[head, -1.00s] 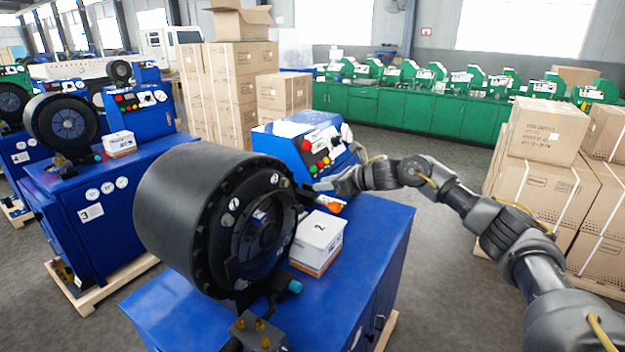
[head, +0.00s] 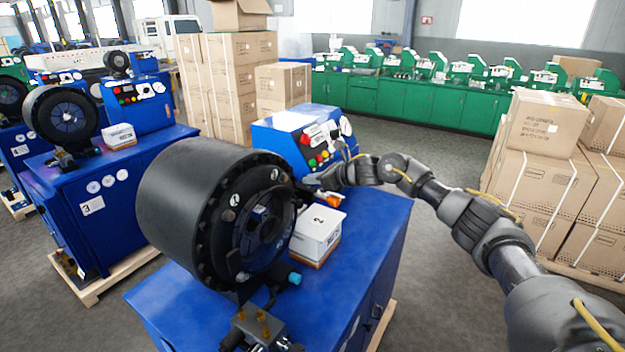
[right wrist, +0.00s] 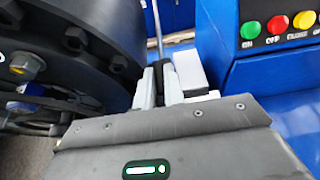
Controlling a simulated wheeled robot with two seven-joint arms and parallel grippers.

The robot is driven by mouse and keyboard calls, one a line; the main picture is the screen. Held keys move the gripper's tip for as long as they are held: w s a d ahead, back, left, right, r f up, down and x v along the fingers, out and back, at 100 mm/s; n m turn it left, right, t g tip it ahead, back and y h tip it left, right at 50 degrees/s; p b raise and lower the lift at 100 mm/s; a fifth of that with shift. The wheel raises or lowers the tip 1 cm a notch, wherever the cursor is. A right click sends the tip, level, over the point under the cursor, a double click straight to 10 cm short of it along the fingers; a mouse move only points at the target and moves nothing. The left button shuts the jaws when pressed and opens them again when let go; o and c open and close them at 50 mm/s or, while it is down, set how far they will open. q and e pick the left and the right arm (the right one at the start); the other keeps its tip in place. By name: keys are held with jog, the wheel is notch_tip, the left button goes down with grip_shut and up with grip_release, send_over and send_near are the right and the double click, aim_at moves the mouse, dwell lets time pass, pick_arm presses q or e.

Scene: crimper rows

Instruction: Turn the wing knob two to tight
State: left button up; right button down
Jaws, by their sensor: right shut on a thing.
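The machine with the box marked 2 (head: 317,236) stands in the middle of the head view, with a big black round head (head: 188,200) on a blue cabinet. My right gripper (head: 304,182) reaches in from the right, between the black head's right rim and the blue control box. In the right wrist view my right gripper (right wrist: 170,88) is shut on a narrow dark part, the wing knob (right wrist: 168,73), which shows only in part between the pale fingers. The knob's turn position cannot be told. My left gripper is not in view.
The blue control box (head: 290,135) with coloured buttons stands close behind my right gripper. An orange part (head: 331,200) is just below it. Another blue machine marked 3 (head: 90,205) stands at left. Stacked cartons (head: 548,165) are at right, with open floor behind the machine.

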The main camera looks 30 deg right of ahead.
jog(key=shift+f+h, duration=0.1)
jog(key=shift+h, duration=0.2)
jog(key=shift+s+a+f+m+t+h+b, duration=0.15)
jog(key=shift+m+t+h+b, duration=0.35)
jog(key=shift+m+h+b, duration=0.25)
jog(key=shift+a+m+t+h+b, duration=0.2)
jog(key=shift+m+t+h+b, duration=0.35)
jog(key=shift+m+h, duration=0.7)
jog(key=m+h+b, duration=0.1)
jog(key=m+h, duration=0.1)
jog(key=h, duration=0.1)
jog(key=shift+a+m, duration=0.2)
jog(key=shift+m, duration=0.2)
jog(key=shift+m+g+h+b, duration=0.35)
jog(key=shift+m+h+b, duration=0.15)
jog(key=shift+m+h, duration=0.55)
jog(key=shift+r+h, duration=0.2)
jog(key=shift+h, duration=0.15)
jog(key=c, duration=1.5)
grip_release()
